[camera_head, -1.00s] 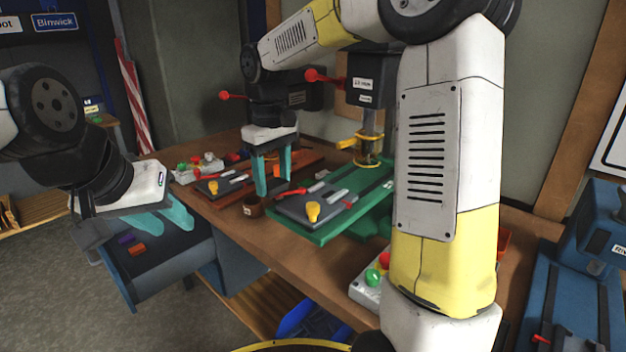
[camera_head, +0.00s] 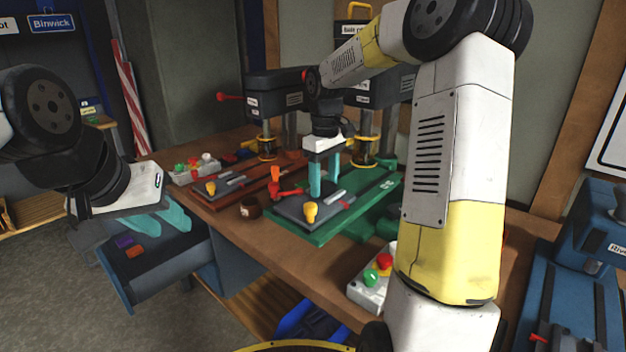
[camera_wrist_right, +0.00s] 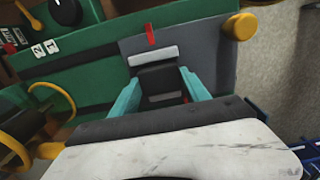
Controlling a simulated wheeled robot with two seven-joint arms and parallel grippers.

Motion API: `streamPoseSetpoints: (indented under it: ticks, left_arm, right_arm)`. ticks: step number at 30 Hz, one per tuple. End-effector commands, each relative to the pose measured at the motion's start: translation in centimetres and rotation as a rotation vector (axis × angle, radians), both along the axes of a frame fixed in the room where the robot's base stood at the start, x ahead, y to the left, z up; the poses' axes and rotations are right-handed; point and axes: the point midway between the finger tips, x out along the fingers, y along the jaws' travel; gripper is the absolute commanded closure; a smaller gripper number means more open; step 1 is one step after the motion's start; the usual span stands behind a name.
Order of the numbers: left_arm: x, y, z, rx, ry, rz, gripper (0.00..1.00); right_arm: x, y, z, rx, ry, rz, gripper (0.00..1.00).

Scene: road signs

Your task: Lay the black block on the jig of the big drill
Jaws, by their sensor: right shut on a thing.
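The big drill is the green-based one, with its yellow chuck guard (camera_head: 365,152) at the back of the bench. Its jig (camera_head: 293,207) is a grey plate with light bars, a red piece and a yellow knob, on the green base. My right gripper (camera_head: 324,192) points down over the jig. In the right wrist view it is shut on the black block (camera_wrist_right: 158,78), which sits between the teal fingers beside a light bar (camera_wrist_right: 153,55) of the jig. I cannot tell whether the block touches the plate. My left gripper (camera_head: 162,220) is open and empty above the drawer.
A smaller drill with a brown-red base (camera_head: 205,200) stands to the left. A small brown pot (camera_head: 250,208) is between the bases. The open drawer (camera_head: 160,265) holds purple and orange blocks. A button box (camera_head: 372,285) sits near the front edge.

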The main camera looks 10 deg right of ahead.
Motion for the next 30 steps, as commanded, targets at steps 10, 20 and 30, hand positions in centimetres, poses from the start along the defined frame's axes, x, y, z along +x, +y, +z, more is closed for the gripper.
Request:
streamPoseSetpoints:
  ticks: [10,20,30]
  left_arm:
    - [0.0,0.0,0.0,0.000,0.000,0.000,0.64]
    - [0.0,0.0,0.0,0.000,0.000,0.000,0.64]
    - [0.0,0.0,0.0,0.000,0.000,0.000,0.64]
  right_arm:
    - [0.0,0.1,-0.4,0.000,-0.002,0.000,0.92]
    - [0.0,0.0,-0.5,0.000,-0.002,0.000,0.24]
    - [0.1,0.0,1.9,-0.001,-0.006,-0.001,0.24]
